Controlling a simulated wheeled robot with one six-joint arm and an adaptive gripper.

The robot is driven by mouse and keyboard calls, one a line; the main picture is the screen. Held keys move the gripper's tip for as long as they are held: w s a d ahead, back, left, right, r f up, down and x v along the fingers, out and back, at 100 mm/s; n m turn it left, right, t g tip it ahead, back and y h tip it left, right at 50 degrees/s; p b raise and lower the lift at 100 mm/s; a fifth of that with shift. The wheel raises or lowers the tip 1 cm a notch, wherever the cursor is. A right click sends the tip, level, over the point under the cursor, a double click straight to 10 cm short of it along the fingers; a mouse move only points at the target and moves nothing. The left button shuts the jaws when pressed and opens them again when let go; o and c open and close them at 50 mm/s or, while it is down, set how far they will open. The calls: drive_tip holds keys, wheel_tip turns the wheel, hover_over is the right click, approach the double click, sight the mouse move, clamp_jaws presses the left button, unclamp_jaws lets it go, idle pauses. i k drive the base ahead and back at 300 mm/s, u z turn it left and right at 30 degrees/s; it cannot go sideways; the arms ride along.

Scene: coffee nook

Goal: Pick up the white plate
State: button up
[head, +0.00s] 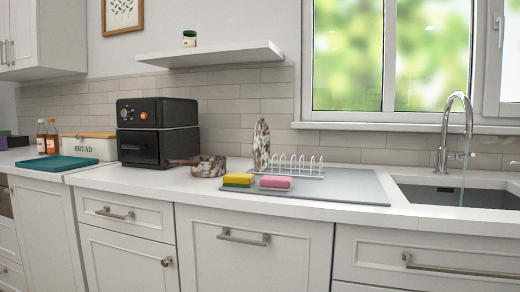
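I see no plainly white plate. A round, flat thing with brown and white speckles, perhaps a plate (261,140), stands upright and nearly edge-on at the left end of a white wire dish rack (304,166). The rack's other slots look empty. The rack stands on the counter at the left of the sink. My gripper is not in view.
A yellow sponge (238,180) and a pink sponge (275,183) lie in front of the rack on a grey drainboard (345,189). A speckled pan (209,166) and a black oven (157,132) stand to the left. A tall faucet (444,135) rises behind the sink (455,194).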

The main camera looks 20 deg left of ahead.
sight(261, 140)
drive_tip(key=u, duration=2.7)
drive_tip(key=i, duration=2.4)
drive_tip(key=z, duration=1.55)
